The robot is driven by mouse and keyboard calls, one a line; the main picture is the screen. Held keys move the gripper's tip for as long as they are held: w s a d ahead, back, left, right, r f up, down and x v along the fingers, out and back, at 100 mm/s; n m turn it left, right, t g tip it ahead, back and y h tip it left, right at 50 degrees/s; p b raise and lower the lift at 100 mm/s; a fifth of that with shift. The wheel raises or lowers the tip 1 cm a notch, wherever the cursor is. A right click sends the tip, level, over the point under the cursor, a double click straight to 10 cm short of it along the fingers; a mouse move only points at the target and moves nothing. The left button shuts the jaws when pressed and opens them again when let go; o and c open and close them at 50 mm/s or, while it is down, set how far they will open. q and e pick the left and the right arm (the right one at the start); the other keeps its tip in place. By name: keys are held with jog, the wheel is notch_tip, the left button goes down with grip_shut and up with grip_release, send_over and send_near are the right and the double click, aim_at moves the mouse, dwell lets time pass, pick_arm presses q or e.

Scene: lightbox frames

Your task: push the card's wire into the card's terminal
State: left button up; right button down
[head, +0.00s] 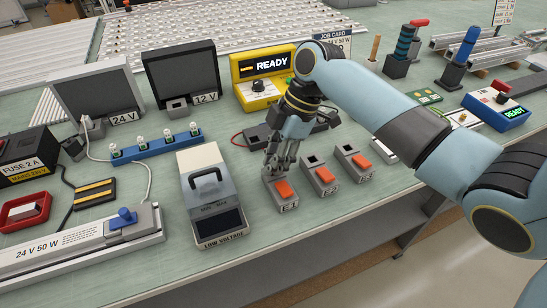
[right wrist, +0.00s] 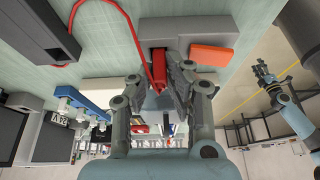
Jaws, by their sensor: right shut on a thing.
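My right gripper (head: 273,172) is shut on the end of a red wire, at the left-most of three grey terminals. In the right wrist view the wire's thick red end (right wrist: 159,68) lies between the fingertips (right wrist: 166,88), against the dark opening of the grey terminal (right wrist: 190,32). How far it is in cannot be told. That terminal has an orange lever (right wrist: 213,53), also seen in the head view (head: 284,190). My left gripper (right wrist: 265,72) shows small in the right wrist view, fingers unclear.
The middle terminal (head: 321,178) and right terminal (head: 355,162) stand close by to the right. A grey low-voltage box (head: 208,190) with a handle stands just left. A yellow READY tester (head: 262,75) is behind. The bench's front edge is near the terminals.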

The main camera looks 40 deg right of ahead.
jog(key=shift+f, duration=0.15)
jog(key=c, duration=1.6)
grip_release()
jog(key=shift+r, duration=0.25)
jog(key=v, duration=1.1)
jog(key=shift+d+r+b, duration=0.3)
jog(key=shift+r+b, duration=0.05)
jog(key=shift+b, duration=0.1)
jog(key=shift+s, duration=0.15)
